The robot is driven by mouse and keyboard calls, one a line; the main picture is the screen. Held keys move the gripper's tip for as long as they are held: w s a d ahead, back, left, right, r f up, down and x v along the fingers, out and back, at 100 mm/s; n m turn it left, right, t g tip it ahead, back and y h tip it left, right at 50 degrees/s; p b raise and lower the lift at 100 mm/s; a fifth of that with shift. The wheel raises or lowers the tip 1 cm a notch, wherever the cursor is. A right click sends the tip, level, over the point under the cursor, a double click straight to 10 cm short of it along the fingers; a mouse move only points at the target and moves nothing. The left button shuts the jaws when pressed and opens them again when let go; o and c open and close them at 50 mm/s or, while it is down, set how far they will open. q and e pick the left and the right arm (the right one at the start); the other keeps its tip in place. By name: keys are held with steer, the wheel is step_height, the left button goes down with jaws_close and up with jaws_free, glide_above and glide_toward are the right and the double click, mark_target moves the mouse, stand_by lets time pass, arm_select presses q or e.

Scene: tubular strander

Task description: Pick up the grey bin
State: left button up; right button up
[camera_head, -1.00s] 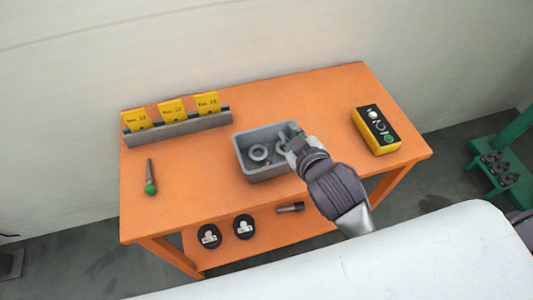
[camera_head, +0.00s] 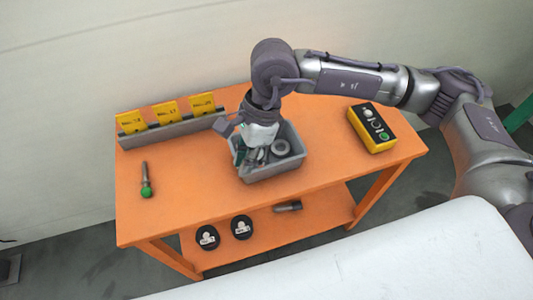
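The grey bin (camera_head: 274,173) stands on the middle of the orange table (camera_head: 190,190). It is open at the top, with a grey ring and other grey parts inside. My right gripper (camera_head: 250,158) points down at the left end of the bin, over or just inside it. It hides the bin's left and back-left rim. Its fingers blend with the parts below, so I cannot tell whether they are open or touch the bin. My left gripper is not in view.
A grey rack with yellow cards (camera_head: 165,110) stands back left. A green-tipped tool (camera_head: 146,182) lies left, a yellow control box (camera_head: 372,128) right. Two black round objects (camera_head: 207,237) (camera_head: 242,227) and a dark cylinder (camera_head: 288,206) are on the lower shelf.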

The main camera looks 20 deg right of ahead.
steer(key=w+d+t+h, duration=0.1)
steer(key=w+d+h, duration=0.3)
steer(key=d, duration=0.4)
steer(key=p, duration=0.1)
glide_above(274, 173)
step_height(274, 173, down, 7)
steer(key=shift+f, duration=0.45)
steer(key=shift+f+p, duration=0.5)
steer(key=shift+p, duration=0.1)
step_height(274, 173, down, 4)
steer(key=shift+r+p, duration=0.15)
steer(key=shift+p, duration=0.5)
steer(key=shift+f, duration=0.4)
steer(key=shift+c, duration=0.3)
jaws_close()
